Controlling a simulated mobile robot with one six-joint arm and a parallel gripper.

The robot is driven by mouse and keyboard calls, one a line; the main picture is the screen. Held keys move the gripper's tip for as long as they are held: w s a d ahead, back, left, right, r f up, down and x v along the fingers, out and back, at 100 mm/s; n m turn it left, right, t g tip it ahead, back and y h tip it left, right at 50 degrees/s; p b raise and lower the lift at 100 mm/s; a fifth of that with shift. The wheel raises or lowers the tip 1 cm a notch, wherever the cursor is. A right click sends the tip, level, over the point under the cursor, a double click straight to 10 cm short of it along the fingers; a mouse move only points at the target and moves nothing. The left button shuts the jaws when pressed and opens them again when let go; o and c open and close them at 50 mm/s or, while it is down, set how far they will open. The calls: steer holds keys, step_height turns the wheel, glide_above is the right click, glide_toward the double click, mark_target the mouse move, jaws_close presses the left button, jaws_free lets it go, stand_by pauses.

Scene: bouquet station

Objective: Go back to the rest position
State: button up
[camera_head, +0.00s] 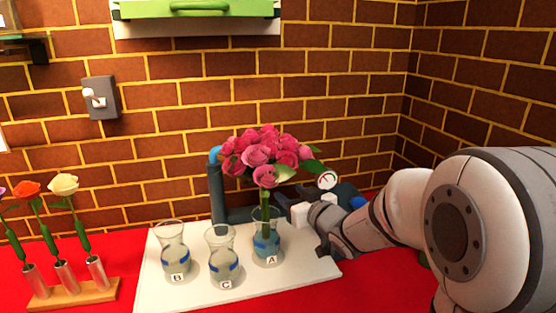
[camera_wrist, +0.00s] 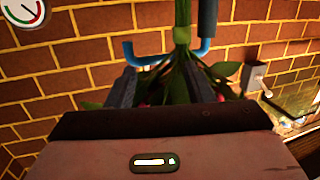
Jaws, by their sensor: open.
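A bouquet of pink and red roses (camera_head: 265,152) stands upright in glass vase A (camera_head: 266,238), which holds bluish water. Vase B (camera_head: 175,250) and vase C (camera_head: 221,258) hold no flowers. All three stand on a white board (camera_head: 310,268). My gripper (camera_head: 297,222) is low, just right of vase A and close to the bouquet's stems. In the wrist view my gripper (camera_wrist: 163,82) is open, its dark fingers on either side of the green stems (camera_wrist: 181,45). Whether a finger touches the stems or the vase I cannot tell.
A wooden stand (camera_head: 75,292) with several single flowers in metal tubes is at the left. Blue-ended pipework (camera_head: 216,190) and a gauge (camera_head: 327,180) are behind the vases. A brick wall closes the back; a green-fronted cabinet (camera_head: 195,9) hangs above.

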steer(key=s+d+r+m+g+h+p, duration=0.25)
steer(key=s+d+h, duration=0.25)
steer(key=d+h, duration=0.25)
steer(key=s+d+m+g+p, duration=0.2)
steer(key=s+g+p, duration=0.1)
steer(key=s, duration=0.9)
steer(key=s+d+m+g+h+p, duration=0.1)
steer(key=s+g+p, duration=0.3)
steer(key=s, duration=0.8)
steer(key=shift+s+d+f+m+g, duration=0.4)
steer(key=shift+d+g, duration=0.3)
steer(key=shift+g, duration=0.45)
steer(key=shift+w+r, duration=0.1)
steer(key=shift+w, duration=0.05)
